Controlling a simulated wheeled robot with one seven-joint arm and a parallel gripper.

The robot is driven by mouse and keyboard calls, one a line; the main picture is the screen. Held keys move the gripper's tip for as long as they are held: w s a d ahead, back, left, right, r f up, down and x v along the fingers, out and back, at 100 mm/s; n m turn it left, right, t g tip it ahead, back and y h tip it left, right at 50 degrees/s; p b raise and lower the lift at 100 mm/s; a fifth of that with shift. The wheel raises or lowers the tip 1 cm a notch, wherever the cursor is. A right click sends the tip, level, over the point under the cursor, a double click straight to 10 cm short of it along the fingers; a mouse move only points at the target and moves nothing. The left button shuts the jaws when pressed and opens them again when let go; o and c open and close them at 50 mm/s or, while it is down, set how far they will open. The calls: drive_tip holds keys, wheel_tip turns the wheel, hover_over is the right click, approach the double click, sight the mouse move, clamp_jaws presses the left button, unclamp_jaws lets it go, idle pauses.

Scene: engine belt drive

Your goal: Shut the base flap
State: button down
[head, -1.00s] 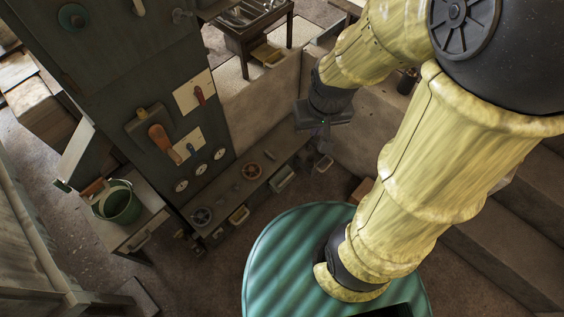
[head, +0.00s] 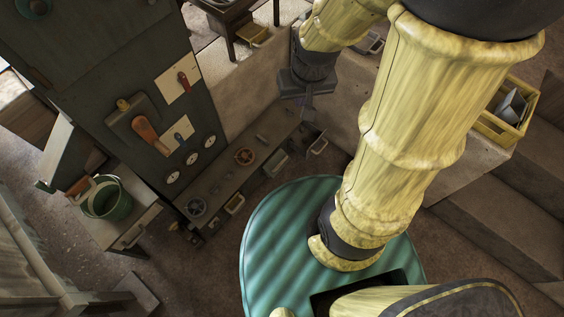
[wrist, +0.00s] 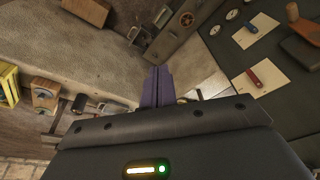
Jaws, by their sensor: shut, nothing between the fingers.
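A long low dark base ledge (head: 225,185) runs along the foot of the dark machine panel (head: 150,75). Pale, handled fronts stick out along its near side: one toward the left (head: 235,203), one in the middle (head: 277,164) and one at the right end (head: 317,145). I cannot tell for sure which is the base flap, or how far it stands open. My gripper (head: 308,115) is shut and empty, pointing down above the ledge's right end. In the wrist view its dark purple fingers (wrist: 158,85) are together, with the ledge (wrist: 168,38) beyond them.
A green bucket (head: 112,200) stands on a small table at left. A teal round platform (head: 270,245) lies below my arm. A yellow crate (head: 500,130) sits at right near steps. Brown floor lies open between ledge and platform.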

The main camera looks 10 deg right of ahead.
drive_tip(key=w+f+m+b, duration=0.2)
drive_tip(key=w+f+b, duration=0.1)
drive_tip(key=f+b, duration=0.55)
drive_tip(key=w+f+m+b, duration=0.1)
drive_tip(key=w+f+b, duration=0.4)
drive_tip(key=f, duration=0.6)
drive_tip(key=w+f+m+b, duration=0.2)
drive_tip(key=f+b, duration=0.6)
drive_tip(key=f, duration=0.2)
drive_tip(key=m+g+y+b, duration=0.1)
drive_tip(key=m+b, duration=0.4)
drive_tip(key=b, duration=1.6)
hover_over(281, 163)
drive_tip(key=s+d, duration=0.2)
wheel_tip(281, 163, down, 32)
drive_tip(key=shift+s+r, duration=0.15)
drive_tip(key=shift+r, duration=0.05)
drive_tip(key=f+b, duration=0.2)
drive_tip(key=f, duration=0.2)
drive_tip(key=w+a+f+b, duration=0.1)
drive_tip(key=f+b, duration=0.2)
drive_tip(key=f, duration=0.2)
drive_tip(key=w+f+b, duration=0.1)
drive_tip(key=f+b, duration=0.1)
drive_tip(key=f, duration=0.2)
drive_tip(key=shift+a+f+b, duration=0.25)
drive_tip(key=shift+f+b, duration=0.15)
drive_tip(key=shift+f, duration=0.15)
